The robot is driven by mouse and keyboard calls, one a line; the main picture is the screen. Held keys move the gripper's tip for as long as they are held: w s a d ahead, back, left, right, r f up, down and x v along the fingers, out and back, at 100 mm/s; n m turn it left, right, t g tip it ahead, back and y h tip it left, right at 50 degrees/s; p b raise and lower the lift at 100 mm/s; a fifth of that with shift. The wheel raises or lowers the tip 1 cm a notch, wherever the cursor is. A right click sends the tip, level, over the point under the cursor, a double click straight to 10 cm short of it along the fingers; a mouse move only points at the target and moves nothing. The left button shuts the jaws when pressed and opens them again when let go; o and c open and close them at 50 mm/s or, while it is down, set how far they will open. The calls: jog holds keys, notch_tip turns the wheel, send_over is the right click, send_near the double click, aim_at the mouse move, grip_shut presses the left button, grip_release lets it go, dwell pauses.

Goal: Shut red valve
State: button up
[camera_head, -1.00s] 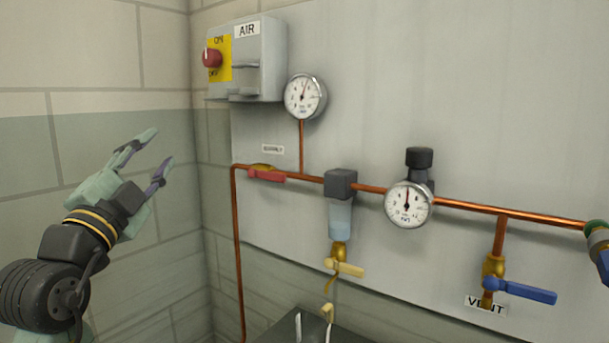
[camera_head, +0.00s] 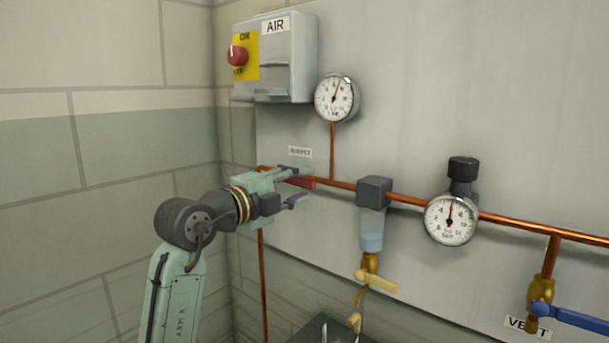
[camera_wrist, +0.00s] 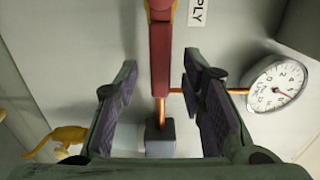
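The red valve handle (camera_head: 303,183) lies along the copper pipe below the supply label, at the left of the panel. In the head view my gripper (camera_head: 292,187) is at the handle and hides much of it and the valve body. In the wrist view the red handle (camera_wrist: 160,55) runs down between the two spread fingers of my gripper (camera_wrist: 164,95), with a gap on each side. My gripper is open. Part of the brass valve body (camera_wrist: 160,10) shows at the top edge.
A filter (camera_head: 372,215) with a yellow-handled drain (camera_head: 376,280) hangs right of the handle. Gauges (camera_head: 337,98) and (camera_head: 451,219), a blue vent valve handle (camera_head: 570,318) and the AIR switch box (camera_head: 288,58) are on the same panel. The wall at left is bare.

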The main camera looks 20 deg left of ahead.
jog(key=shift+x, duration=1.25)
jog(key=shift+c, duration=0.4)
grip_shut()
